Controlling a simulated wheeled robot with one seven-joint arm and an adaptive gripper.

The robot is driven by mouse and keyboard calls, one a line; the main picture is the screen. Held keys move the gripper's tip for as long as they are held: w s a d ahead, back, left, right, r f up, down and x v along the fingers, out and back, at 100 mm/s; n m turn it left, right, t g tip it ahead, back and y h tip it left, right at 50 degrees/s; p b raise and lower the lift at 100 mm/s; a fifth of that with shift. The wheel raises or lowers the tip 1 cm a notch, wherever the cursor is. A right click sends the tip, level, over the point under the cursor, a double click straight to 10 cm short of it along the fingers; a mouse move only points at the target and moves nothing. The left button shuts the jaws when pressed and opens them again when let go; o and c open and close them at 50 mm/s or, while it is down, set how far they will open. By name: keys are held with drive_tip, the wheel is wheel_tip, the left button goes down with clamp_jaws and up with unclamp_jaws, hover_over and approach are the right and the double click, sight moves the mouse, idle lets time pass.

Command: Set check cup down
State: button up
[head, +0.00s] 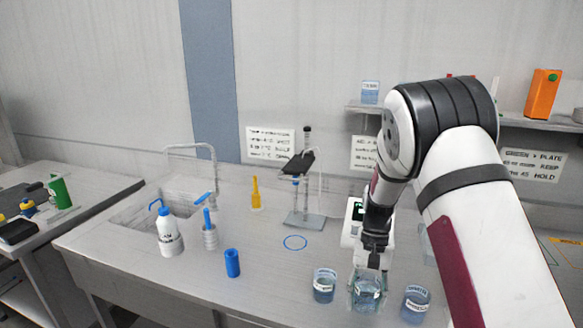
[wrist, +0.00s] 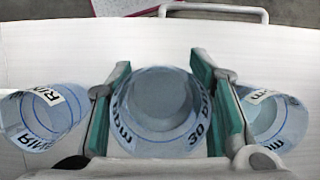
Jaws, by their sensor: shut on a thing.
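My gripper (head: 370,266) is shut on a clear cup (head: 367,293) with blue-tinted contents, near the front of the counter. In the wrist view the green finger pads of my gripper (wrist: 163,108) press both sides of this cup (wrist: 158,92), whose label partly reads "30". The cup looks upright. Its base is at or close to counter height; I cannot tell if it touches. A similar labelled cup stands on its left (head: 324,286) and another on its right (head: 415,304). A blue ring (head: 295,242) is marked on the counter, with nothing in it.
The counter (head: 275,275) is clear around the ring. A stand with a black clamp (head: 303,215), a yellow bottle (head: 256,195), a blue cylinder (head: 232,263) and a white wash bottle (head: 168,232) stand leftward. A white device (head: 351,232) is behind my gripper. A shelf (head: 530,123) hangs above.

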sight(370, 279)
drive_tip(key=w+n, duration=0.1)
drive_tip(key=d+n+h, duration=0.1)
drive_tip(key=w+n, duration=0.1)
drive_tip(key=shift+w+d+f, duration=0.1)
drive_tip(key=shift+w+d, duration=0.15)
drive_tip(key=shift+w, duration=0.05)
drive_tip(key=shift+r, duration=0.2)
